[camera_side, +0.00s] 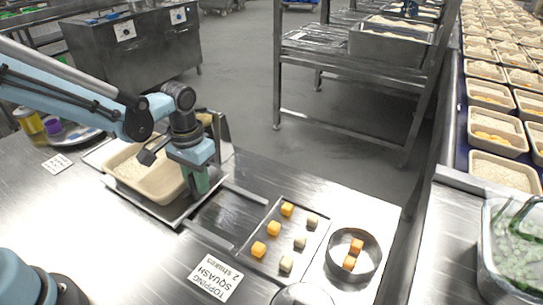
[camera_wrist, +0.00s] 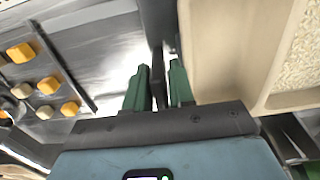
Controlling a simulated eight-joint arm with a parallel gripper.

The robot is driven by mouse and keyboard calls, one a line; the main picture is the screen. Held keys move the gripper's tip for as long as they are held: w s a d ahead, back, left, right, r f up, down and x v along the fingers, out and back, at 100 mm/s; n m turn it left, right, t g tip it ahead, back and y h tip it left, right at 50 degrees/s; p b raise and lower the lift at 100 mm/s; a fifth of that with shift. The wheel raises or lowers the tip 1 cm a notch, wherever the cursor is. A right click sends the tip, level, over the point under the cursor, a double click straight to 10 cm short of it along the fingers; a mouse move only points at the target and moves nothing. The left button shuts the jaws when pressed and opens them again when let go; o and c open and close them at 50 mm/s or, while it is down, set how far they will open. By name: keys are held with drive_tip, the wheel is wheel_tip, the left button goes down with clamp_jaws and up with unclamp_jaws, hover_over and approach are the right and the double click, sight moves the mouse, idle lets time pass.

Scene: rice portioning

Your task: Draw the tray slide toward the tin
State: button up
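The tray slide (camera_side: 182,218) is a flat metal plate on two rails at the left of the bench. It bears a beige tray (camera_side: 173,192) of rice, which also shows in the wrist view (camera_wrist: 225,50). My gripper (camera_side: 203,182) is low at the slide's right edge. In the wrist view its green fingers (camera_wrist: 159,70) stand close on both sides of a dark upright handle (camera_wrist: 158,80) and look shut on it; the exact contact is hard to see. The round tin (camera_side: 334,265), with a few orange pieces inside, stands at the front right.
Bare rails (camera_side: 246,196) run right from the slide, with clear metal between them. A flat board (camera_side: 262,233) of orange and pale cubes lies between slide and tin. A squash label (camera_side: 215,279) lies in front. A conveyor of rice trays (camera_side: 503,174) is at right.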

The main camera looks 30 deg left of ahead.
clamp_jaws()
drive_tip(key=shift+d, duration=0.1)
drive_tip(key=d, duration=1.1)
drive_tip(key=shift+d, duration=0.25)
unclamp_jaws()
drive_tip(key=shift+r, duration=0.15)
